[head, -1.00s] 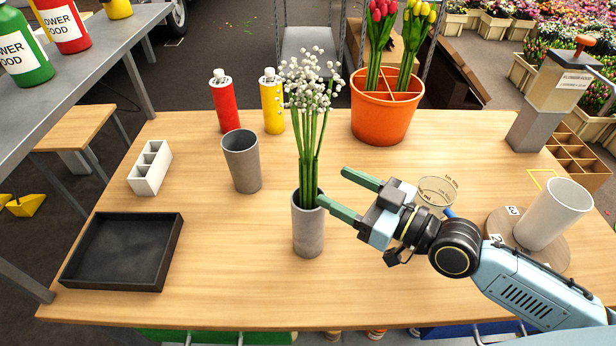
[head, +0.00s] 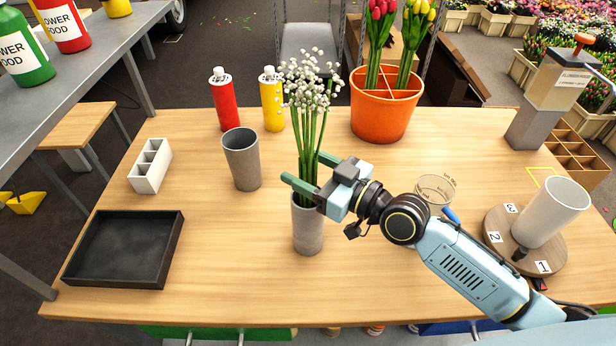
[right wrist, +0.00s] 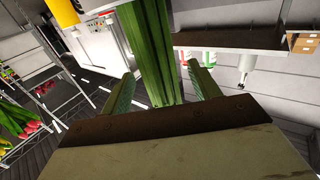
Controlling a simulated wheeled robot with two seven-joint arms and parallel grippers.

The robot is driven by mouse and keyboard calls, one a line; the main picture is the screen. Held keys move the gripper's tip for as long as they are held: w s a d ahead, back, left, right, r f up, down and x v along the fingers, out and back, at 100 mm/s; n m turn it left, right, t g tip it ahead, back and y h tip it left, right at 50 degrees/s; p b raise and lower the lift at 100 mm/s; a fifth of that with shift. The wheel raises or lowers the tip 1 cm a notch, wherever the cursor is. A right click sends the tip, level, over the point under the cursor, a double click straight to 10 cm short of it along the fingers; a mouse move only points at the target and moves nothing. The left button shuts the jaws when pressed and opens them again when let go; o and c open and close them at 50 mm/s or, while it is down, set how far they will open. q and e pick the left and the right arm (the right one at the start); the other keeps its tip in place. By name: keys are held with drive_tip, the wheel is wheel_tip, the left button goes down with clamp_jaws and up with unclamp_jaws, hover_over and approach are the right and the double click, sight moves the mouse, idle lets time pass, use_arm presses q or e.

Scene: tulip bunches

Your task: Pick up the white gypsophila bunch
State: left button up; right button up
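The white gypsophila bunch (head: 308,90) stands upright in a grey cylindrical vase (head: 308,232) at the middle of the table, white heads on top and green stems below. My right gripper (head: 303,170) is at the stems just above the vase rim, with one finger on the near side and the other on the far side. In the right wrist view the green stems (right wrist: 150,50) run between its two open fingers (right wrist: 160,85), with gaps on both sides. My left gripper is not in view.
An empty grey vase (head: 242,162), a red bottle (head: 224,105) and a yellow bottle (head: 272,105) stand behind left. An orange pot (head: 383,112) with tulips is behind right. A black tray (head: 122,252) lies front left. A white vase (head: 552,212) stands on a round board at right.

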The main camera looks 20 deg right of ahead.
drive_tip(key=c, duration=1.1)
drive_tip(key=shift+r, duration=0.1)
drive_tip(key=shift+r+p, duration=0.3)
drive_tip(key=shift+r, duration=0.3)
wheel_tip(320, 180, up, 27)
drive_tip(key=p, duration=0.5)
drive_tip(key=shift+f, duration=0.15)
